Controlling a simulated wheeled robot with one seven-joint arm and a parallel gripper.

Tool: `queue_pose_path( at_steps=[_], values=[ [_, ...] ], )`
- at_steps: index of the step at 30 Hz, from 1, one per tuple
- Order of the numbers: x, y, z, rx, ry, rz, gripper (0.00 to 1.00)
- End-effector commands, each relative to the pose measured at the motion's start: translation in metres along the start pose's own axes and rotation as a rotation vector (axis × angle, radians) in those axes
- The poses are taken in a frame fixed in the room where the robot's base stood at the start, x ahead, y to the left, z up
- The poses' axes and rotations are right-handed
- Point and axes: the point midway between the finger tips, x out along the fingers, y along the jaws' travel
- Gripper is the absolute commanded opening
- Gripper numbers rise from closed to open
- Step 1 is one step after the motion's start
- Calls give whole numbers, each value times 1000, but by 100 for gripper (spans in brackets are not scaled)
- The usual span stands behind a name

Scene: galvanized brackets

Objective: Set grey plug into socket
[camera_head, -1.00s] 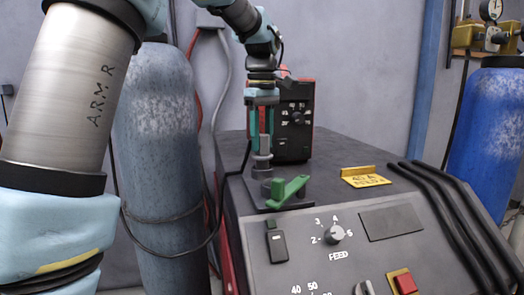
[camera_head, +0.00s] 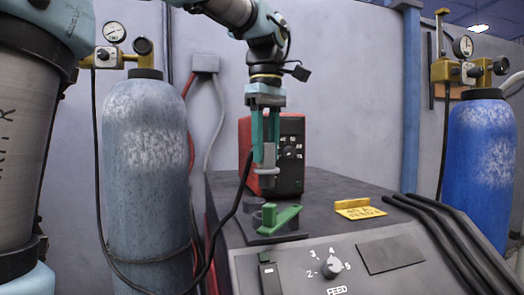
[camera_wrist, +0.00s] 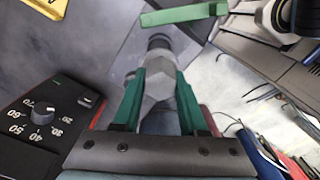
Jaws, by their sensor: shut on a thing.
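The grey plug (camera_head: 267,170) hangs upright between the teal fingers of my gripper (camera_head: 265,158), which is shut on it. In the wrist view the plug (camera_wrist: 160,66) sits between the two fingertips (camera_wrist: 160,82), with a narrower dark end pointing away. The socket (camera_head: 269,212) is a short dark grey cylinder on a plate on top of the machine, partly hidden by a green lever (camera_head: 280,218). The plug's lower end is above the socket with a small visible gap. In the wrist view the socket's opening is hidden behind the plug; the green lever (camera_wrist: 185,13) shows beyond it.
A red and black box with a dial (camera_head: 291,152) stands close behind my gripper. Gas cylinders stand at left (camera_head: 147,165) and right (camera_head: 482,150).

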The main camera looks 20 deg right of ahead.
Motion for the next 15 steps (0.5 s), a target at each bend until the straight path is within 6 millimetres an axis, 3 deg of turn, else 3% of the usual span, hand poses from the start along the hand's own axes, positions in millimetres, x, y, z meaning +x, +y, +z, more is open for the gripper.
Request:
queue_pose_path(
  at_steps=[15],
  values=[
    [33, 0, 0, 0, 0, 2, 0]
  ],
)
